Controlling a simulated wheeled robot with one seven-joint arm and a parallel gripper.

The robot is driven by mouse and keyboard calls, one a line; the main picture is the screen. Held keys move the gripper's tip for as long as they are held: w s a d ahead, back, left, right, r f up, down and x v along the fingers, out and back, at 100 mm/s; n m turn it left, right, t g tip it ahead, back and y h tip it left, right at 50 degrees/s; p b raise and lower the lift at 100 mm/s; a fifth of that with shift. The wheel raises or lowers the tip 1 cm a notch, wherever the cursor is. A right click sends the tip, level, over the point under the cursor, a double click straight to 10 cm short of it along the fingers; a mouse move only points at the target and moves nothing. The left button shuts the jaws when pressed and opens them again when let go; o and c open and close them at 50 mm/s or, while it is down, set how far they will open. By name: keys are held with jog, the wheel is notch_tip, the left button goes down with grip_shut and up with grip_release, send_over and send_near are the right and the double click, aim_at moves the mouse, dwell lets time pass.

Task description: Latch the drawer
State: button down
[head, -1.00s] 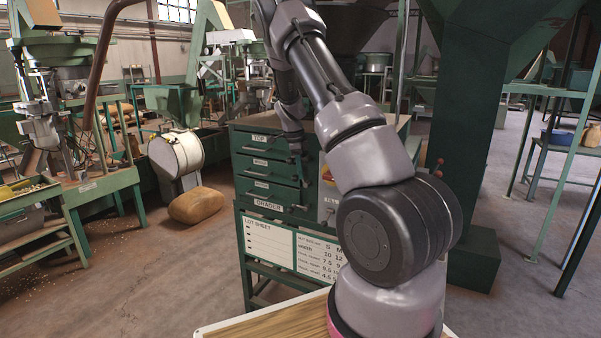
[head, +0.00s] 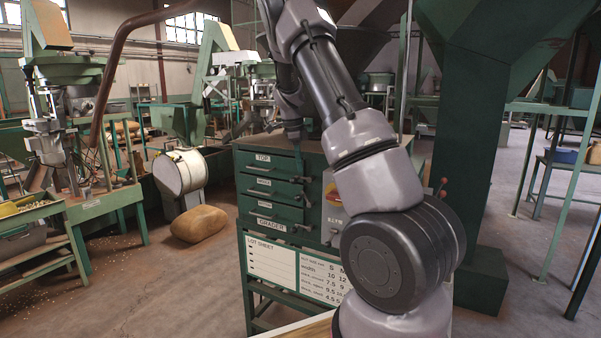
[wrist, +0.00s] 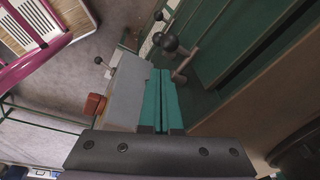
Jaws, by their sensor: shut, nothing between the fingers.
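The green grader cabinet (head: 225,145) stands ahead in the head view, with a stack of labelled drawers. The top drawer (head: 263,160) carries a "TOP" label; the bottom drawer (head: 271,227) is above the lot sheet. Small dark latch levers (head: 300,180) sit along the drawers' right side. My gripper (head: 298,157) points down by the cabinet's upper front, at the right end of the top drawer. In the wrist view its teal fingers (wrist: 160,75) are shut and empty. A dark ball-ended lever (wrist: 170,43) is just beyond the fingertips, seemingly apart. Whether any drawer is latched I cannot tell.
A lot sheet board (head: 271,262) hangs below the drawers. A yellow-marked panel (head: 334,210) is right of them, partly behind my arm. A full sack (head: 199,224) and a white drum (head: 180,172) are at left. A green column (head: 468,150) stands at right.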

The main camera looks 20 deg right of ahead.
aim_at(302, 195)
dwell(0.3)
jog(key=s+a+f+n+t+h, duration=0.1)
jog(key=s+a+n+t, duration=0.1)
jog(key=s+n+t, duration=0.3)
jog(key=s+n, duration=0.3)
jog(key=s, duration=0.3)
jog(key=shift+s+a+f+t, duration=0.25)
jog(key=shift+s+f+t, duration=0.05)
jog(key=shift+f+t, duration=0.1)
jog(key=shift+w+a+r+x, duration=0.2)
jog(key=shift+w+x, duration=0.2)
jog(key=shift+x, duration=1.7)
jog(key=shift+w+a+r+x, duration=0.15)
jog(key=shift+w+x, duration=0.3)
jog(key=shift+x, duration=1.65)
jog(key=shift+w+a+r+x, duration=0.1)
jog(key=shift+w+r+x, duration=0.25)
jog(key=shift+x, duration=1.75)
